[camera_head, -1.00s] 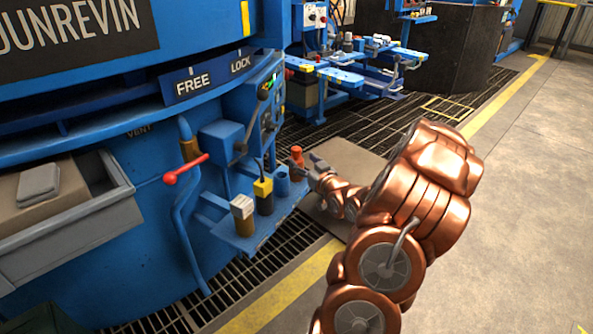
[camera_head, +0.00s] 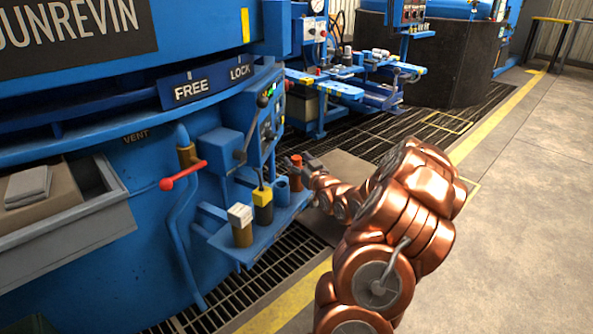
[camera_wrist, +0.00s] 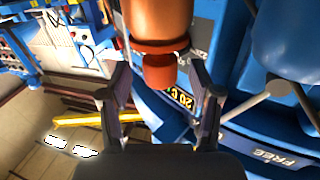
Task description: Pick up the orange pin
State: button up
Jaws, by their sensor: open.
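The orange pin (camera_head: 296,174) stands upright at the far end of the blue shelf (camera_head: 262,236) on the machine's side. In the wrist view the orange pin (camera_wrist: 160,22) appears at the top centre, with a wide body and a narrower knob. My gripper (camera_head: 299,162) is beside the pin's upper part in the head view. In the wrist view my gripper (camera_wrist: 160,80) is open, with one finger on each side of the pin's knob and visible gaps. The pin's lower end is not clear in the wrist view.
A blue cup (camera_head: 282,189), a yellow-topped black pin (camera_head: 263,206) and a white-topped pin (camera_head: 241,226) line the same shelf. A red-handled lever (camera_head: 184,176) and a blue control box (camera_head: 220,148) are close by. Open floor (camera_head: 510,220) lies to the right.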

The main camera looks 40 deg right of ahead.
jog(key=shift+w+d, duration=0.1)
jog(key=shift+w, duration=0.45)
grip_shut()
